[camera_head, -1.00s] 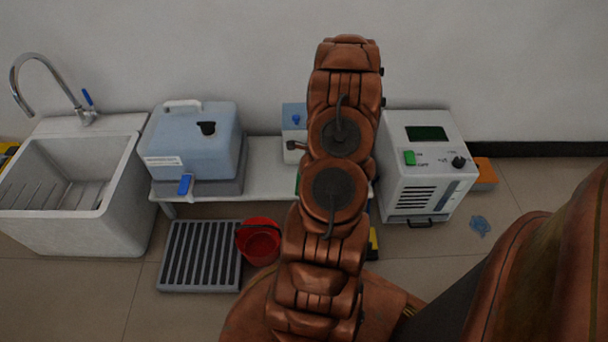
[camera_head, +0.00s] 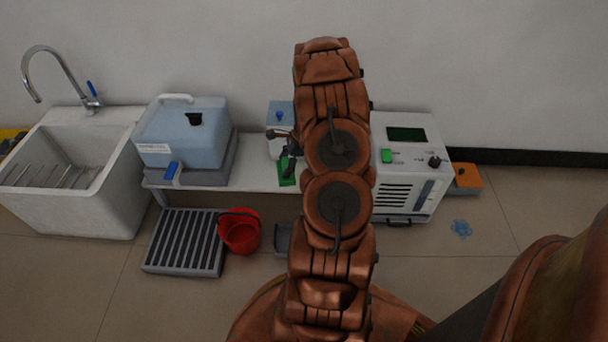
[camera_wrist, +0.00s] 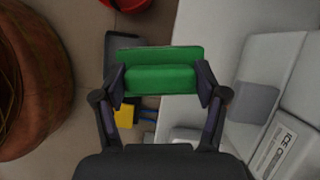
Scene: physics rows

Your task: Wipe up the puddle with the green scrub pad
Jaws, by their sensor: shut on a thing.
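The green scrub pad (camera_wrist: 160,77) is between the two dark fingers of my gripper (camera_wrist: 161,85) in the wrist view, gripped at its ends. In the head view the pad (camera_head: 287,174) shows just left of my arm, in front of the low white bench, with a dark finger of my gripper (camera_head: 288,152) beside it. Whether it touches the bench is unclear. The puddle (camera_head: 461,229) is a small blue patch on the tiled floor at the right, well away from the pad.
A grey-white machine (camera_head: 405,180) stands right of my arm, with an orange item (camera_head: 466,178) beside it. The bench (camera_head: 255,178) holds a blue tank (camera_head: 185,135). A red bucket (camera_head: 239,235) and slatted grate (camera_head: 184,242) stand on the floor. Floor around the puddle is clear.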

